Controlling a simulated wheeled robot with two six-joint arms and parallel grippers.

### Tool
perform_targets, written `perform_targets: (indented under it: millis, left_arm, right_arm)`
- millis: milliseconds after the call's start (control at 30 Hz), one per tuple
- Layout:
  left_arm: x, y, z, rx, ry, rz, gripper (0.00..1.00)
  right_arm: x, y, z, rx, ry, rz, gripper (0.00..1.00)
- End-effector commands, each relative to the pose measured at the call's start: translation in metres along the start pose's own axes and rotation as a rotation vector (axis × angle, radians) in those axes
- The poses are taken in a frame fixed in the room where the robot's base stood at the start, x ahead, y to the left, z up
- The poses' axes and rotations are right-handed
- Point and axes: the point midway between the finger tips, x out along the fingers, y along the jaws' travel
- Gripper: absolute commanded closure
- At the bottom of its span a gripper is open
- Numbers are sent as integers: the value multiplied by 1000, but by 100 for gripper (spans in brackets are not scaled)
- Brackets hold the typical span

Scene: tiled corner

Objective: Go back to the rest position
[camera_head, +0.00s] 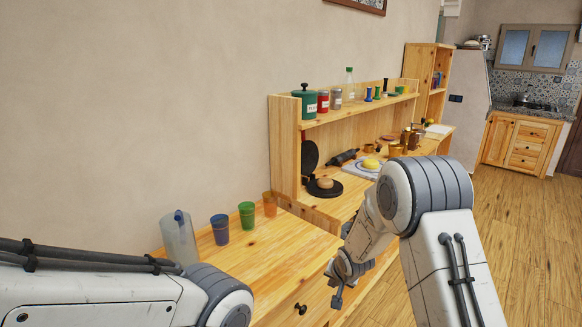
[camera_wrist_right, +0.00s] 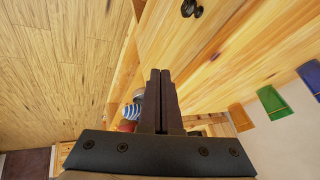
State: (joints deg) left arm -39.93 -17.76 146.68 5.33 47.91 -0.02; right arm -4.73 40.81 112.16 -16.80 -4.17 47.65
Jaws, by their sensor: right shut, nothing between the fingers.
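My right gripper (camera_head: 337,295) hangs in front of the wooden counter (camera_head: 262,246), near its front edge. In the right wrist view its two dark fingers (camera_wrist_right: 160,95) are pressed together with nothing between them. My left arm enters at the lower left of the head view, but its gripper is out of the frame.
A clear pitcher (camera_head: 179,238), a blue cup (camera_head: 220,229), a green cup (camera_head: 247,215) and an orange cup (camera_head: 270,204) line the counter by the wall. A black waffle iron (camera_head: 324,186) sits on the shelf unit (camera_head: 286,150). Open wooden floor (camera_head: 520,220) lies right.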

Motion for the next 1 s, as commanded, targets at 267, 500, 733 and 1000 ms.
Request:
perform_targets:
  millis: [267,500,733,1000]
  left_arm:
    - [0,0,0,0,0,0,100]
    - [0,0,0,0,0,0,100]
    - [0,0,0,0,0,0,100]
    - [0,0,0,0,0,0,100]
  right_arm:
    - [-158,-53,110,-449,-208,30,100]
    - [-269,-25,215,-819,-421,-19,100]
    - [-317,8,265,-1016,-544,-69,100]
    - [-321,13,270,-1036,-558,-74,100]
